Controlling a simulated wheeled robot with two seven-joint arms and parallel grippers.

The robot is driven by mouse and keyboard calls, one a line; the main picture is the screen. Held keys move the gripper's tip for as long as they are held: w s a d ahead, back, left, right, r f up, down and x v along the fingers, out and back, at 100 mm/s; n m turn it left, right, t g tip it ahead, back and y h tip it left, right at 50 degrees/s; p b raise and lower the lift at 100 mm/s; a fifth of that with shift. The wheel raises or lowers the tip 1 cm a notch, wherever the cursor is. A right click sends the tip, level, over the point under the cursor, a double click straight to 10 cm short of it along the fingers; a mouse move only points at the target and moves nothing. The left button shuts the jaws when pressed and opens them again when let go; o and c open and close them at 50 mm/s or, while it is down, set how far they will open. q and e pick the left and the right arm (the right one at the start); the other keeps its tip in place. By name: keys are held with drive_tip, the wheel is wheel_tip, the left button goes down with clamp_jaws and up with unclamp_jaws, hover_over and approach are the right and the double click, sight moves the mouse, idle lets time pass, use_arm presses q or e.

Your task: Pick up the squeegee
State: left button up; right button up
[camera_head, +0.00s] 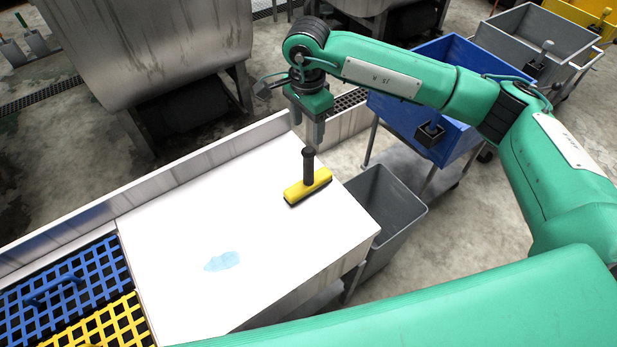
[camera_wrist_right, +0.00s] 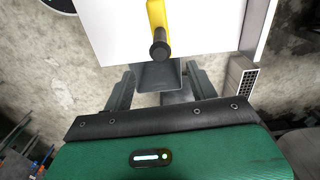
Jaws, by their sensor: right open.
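The squeegee (camera_head: 308,186) has a yellow head and a black upright handle, and stands on the white table top (camera_head: 215,225) near its right edge. My right gripper (camera_head: 315,133) is open and empty, above and just behind the handle, with its fingers pointing down. In the right wrist view the squeegee's handle (camera_wrist_right: 160,48) is seen nearly end-on, ahead of and between the open fingers (camera_wrist_right: 160,88), apart from them. My left gripper is not in view.
A light blue puddle (camera_head: 222,261) lies on the table. Blue and yellow grates (camera_head: 62,290) are at the left. A raised ledge (camera_head: 190,165) runs along the back. A grey bin (camera_head: 388,212) stands right of the table, and a blue cart (camera_head: 428,90) stands behind it.

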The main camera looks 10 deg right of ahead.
sight(308, 149)
wheel_tip(308, 149, down, 4)
drive_tip(key=shift+f+p, duration=0.1)
drive_tip(key=shift+p, duration=0.35)
wheel_tip(308, 149, down, 4)
drive_tip(key=p, duration=0.3)
drive_tip(key=shift+d+f, duration=0.15)
drive_tip(key=shift+f, duration=0.45)
clamp_jaws()
